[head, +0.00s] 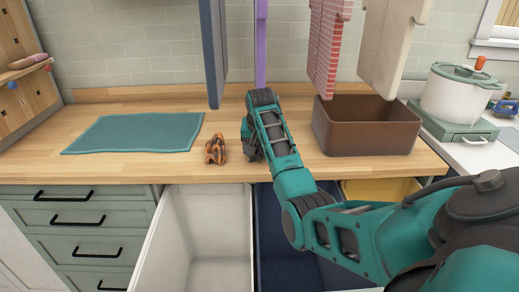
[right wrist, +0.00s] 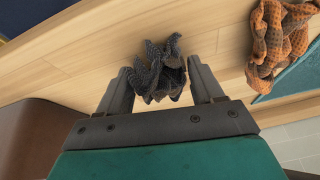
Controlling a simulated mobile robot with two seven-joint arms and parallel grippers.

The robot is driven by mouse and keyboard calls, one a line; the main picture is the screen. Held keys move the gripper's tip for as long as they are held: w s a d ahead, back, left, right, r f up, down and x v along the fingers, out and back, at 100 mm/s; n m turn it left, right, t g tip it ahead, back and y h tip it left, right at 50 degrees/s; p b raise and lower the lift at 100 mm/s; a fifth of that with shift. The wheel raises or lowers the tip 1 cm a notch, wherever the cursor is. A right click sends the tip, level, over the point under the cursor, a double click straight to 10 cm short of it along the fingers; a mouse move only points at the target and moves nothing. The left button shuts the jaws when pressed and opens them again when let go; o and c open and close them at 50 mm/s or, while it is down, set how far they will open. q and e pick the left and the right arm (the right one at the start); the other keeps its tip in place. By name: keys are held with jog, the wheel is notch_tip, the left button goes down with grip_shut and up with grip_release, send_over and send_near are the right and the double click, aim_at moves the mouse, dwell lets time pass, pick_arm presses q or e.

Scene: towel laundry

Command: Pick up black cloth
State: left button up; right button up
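The crumpled black cloth (right wrist: 163,72) lies on the wooden counter in the right wrist view. My right gripper (right wrist: 163,80) is open, with one finger on each side of the cloth. The cloth sits between the fingertips, and bare wood shows beside it near the right finger. In the head view my right gripper (head: 250,150) points down at the counter and hides most or all of the black cloth. My left gripper is in neither view.
An orange-and-dark cloth (head: 215,149) lies just left of the gripper, with a teal towel (head: 133,132) beyond it. A brown basket (head: 368,140) stands to the right. White (head: 205,235), navy (head: 275,272) and yellow (head: 375,189) bins sit below the counter's front edge. Towels hang above.

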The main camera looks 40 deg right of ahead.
jog(key=c, duration=0.6)
